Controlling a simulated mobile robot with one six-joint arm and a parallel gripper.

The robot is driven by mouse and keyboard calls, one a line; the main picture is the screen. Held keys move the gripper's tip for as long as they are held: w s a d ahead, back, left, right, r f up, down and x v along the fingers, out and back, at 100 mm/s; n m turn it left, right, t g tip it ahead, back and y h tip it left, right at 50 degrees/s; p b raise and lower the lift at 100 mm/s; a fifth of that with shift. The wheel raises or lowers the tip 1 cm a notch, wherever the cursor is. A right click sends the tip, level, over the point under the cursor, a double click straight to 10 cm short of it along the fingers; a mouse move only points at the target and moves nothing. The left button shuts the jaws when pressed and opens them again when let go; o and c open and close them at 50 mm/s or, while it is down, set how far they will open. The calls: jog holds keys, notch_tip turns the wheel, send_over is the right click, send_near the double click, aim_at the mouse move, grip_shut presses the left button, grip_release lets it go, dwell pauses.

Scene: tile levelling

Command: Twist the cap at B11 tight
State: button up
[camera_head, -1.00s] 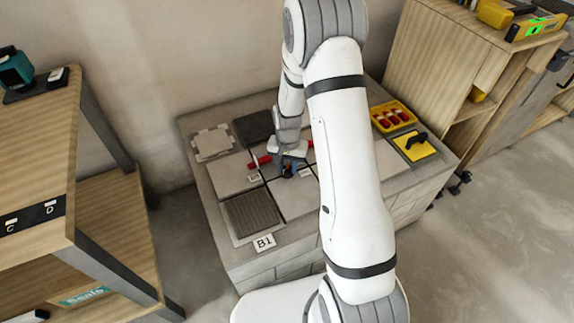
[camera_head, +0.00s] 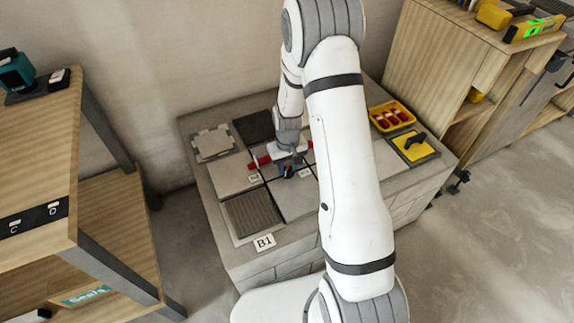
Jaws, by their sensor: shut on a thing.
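My gripper (camera_head: 288,170) is shut on a cap at a tile joint in the middle of the tiled platform (camera_head: 275,249). The cap is mostly hidden by the jaws and wrist, so I cannot see its thread or how it sits. A red piece (camera_head: 262,160) shows just left of the gripper, and a bit of red (camera_head: 309,145) shows at its right, partly behind the arm. Small white labels lie on the tiles beside the gripper (camera_head: 254,179); their text is too small to read. A larger label reading B1 (camera_head: 264,242) is at the front edge.
A yellow tray with red caps (camera_head: 391,116) and a yellow plate with a black handle (camera_head: 415,146) are on the platform's right. A ribbed dark tile (camera_head: 251,212) lies front left. Wooden shelving stands left (camera_head: 38,140) and right (camera_head: 440,60). My arm hides the platform's middle right.

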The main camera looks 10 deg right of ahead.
dwell(0.4)
jog(key=o, duration=1)
jog(key=shift+r+p, duration=1.05)
jog(key=shift+r, duration=2.85)
